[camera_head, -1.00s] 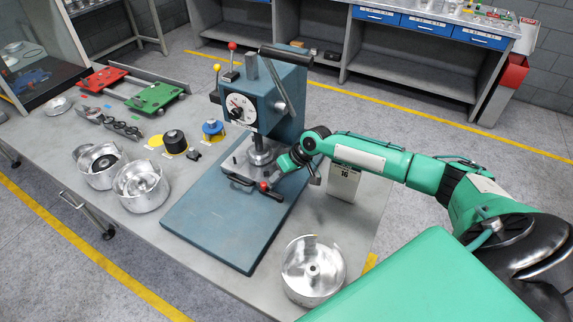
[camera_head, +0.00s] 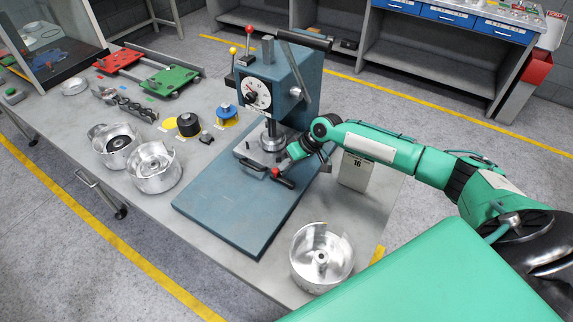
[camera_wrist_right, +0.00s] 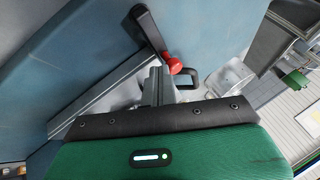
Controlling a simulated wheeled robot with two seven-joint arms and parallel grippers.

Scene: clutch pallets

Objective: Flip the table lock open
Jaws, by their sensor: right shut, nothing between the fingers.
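The table lock shows as a dark lever (camera_head: 285,182) with a red knob (camera_head: 275,172) at the front of the blue press (camera_head: 286,85), above its base plate (camera_head: 225,205). In the right wrist view the black lever (camera_wrist_right: 147,28) and red knob (camera_wrist_right: 175,66) are just beyond my fingertips. My right gripper (camera_head: 290,156) is shut and empty, close beside the lock; its fingers (camera_wrist_right: 158,84) show in the wrist view. I cannot tell whether they touch the knob. My left gripper is not in view.
Silver bowl-like parts (camera_head: 155,168) stand left of the press, and another silver part (camera_head: 322,257) stands in front. A white container (camera_head: 355,170) is right of the press. Red and green pallets (camera_head: 170,81) lie at the back left of the grey table (camera_head: 75,115).

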